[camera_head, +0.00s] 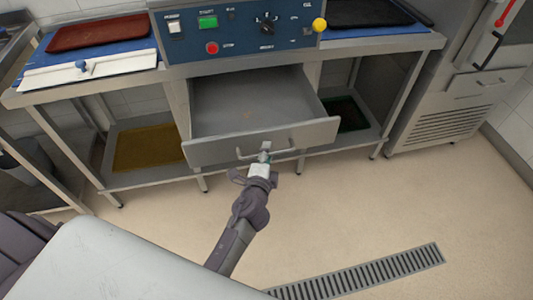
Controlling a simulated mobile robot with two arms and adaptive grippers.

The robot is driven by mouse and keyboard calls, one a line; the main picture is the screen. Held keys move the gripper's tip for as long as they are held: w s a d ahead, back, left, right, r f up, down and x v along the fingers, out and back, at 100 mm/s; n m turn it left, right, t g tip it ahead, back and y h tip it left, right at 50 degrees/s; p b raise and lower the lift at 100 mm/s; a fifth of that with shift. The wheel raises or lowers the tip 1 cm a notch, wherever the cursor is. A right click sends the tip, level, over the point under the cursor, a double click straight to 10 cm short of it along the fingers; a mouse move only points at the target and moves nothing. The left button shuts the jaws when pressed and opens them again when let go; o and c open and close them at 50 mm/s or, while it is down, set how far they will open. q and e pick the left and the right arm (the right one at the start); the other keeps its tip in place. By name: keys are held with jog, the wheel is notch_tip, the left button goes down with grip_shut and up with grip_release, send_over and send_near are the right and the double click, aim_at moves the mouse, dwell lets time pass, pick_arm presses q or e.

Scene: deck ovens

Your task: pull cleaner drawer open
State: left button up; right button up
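The grey metal cleaner drawer (290,135) sits under the blue control panel in the middle of the steel bench. It is pulled well out, and its inside shows as bare grey metal. A bar handle (286,151) runs along its front. My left gripper (265,152) is at the middle of this handle, with its fingers closed around the bar as far as I can see. My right gripper is out of view.
The control panel (240,45) has a red button, a green switch and a yellow knob. Trays (102,33) lie on blue mats on the bench top. A steel cabinet (440,123) stands at right. The floor (380,210) in front is clear, with a flush drain grate (360,275).

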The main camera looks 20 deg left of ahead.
pick_arm(q)
jog(key=v, duration=0.7)
jog(key=shift+s, duration=0.2)
jog(key=shift+r, duration=0.1)
jog(key=s+d+f+n+g+h, duration=0.15)
jog(key=s+f+g, duration=0.35)
jog(key=f, duration=0.9)
jog(key=s+d+f+n+g+h, duration=0.1)
jog(key=s+f+n+g+h, duration=0.15)
jog(key=s+f, duration=0.8)
jog(key=s+a+f+n+g, duration=0.3)
jog(key=s+f, duration=0.6)
jog(key=s, duration=0.3)
jog(key=s+a+f+n+g+y, duration=0.1)
jog(key=s+a+f+n+g, duration=0.3)
jog(key=s+f, duration=0.6)
jog(key=shift+s+a+n+p, duration=0.45)
jog(key=shift+s+n, duration=0.25)
jog(key=shift+s, duration=0.4)
